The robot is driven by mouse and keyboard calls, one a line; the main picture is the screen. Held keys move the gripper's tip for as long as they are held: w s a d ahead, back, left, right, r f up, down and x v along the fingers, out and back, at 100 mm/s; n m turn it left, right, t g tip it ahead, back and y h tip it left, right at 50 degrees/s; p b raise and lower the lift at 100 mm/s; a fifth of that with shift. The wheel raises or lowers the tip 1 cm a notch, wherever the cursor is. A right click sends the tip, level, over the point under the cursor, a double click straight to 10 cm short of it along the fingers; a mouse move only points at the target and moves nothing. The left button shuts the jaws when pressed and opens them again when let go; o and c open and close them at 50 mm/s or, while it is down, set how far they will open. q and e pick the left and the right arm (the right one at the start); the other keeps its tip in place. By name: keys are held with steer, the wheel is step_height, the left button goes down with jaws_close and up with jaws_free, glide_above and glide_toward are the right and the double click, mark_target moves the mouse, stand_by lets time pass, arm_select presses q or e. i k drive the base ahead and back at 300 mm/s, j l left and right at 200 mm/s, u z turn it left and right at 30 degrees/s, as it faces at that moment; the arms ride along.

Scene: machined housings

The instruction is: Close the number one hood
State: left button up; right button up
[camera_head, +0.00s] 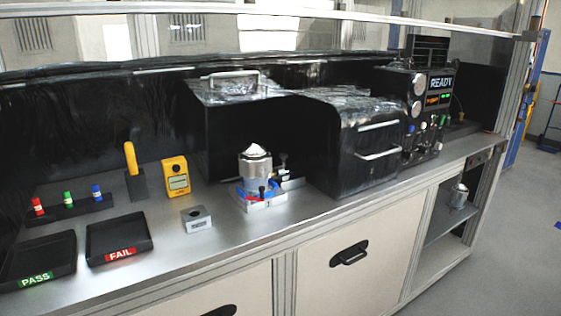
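Two black hoods stand side by side on the grey workbench. The left hood (235,93) is raised, with its silver bar handle on top and its front open. A silver domed housing (255,165) stands upright on a white and blue fixture (265,202) in front of that opening. The right hood (345,135) is down, with bar handles on its front. No number shows on either hood, so I cannot tell which is number one. Neither of my grippers is in view.
The bench (300,216) holds a PASS tray (65,246), a FAIL tray (148,238), a yellow meter (175,178), a small metal block (196,219) and a yellow-handled tool (131,160). A gauge panel (394,79) reading READY stands right of the hoods. Another housing (458,196) sits on the lower shelf.

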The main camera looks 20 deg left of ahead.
mark_target(223, 114)
steer(key=i+u, duration=0.1)
steer(key=i, duration=0.35)
steer(key=i+l, duration=0.15)
steer(key=i, duration=0.3)
steer(key=i+l+u, duration=0.15)
steer(key=i, duration=0.35)
steer(key=i+l+u, duration=0.1)
steer(key=i, duration=0.35)
steer(key=i+l+u, duration=0.1)
steer(key=i, duration=0.35)
steer(key=l, duration=0.1)
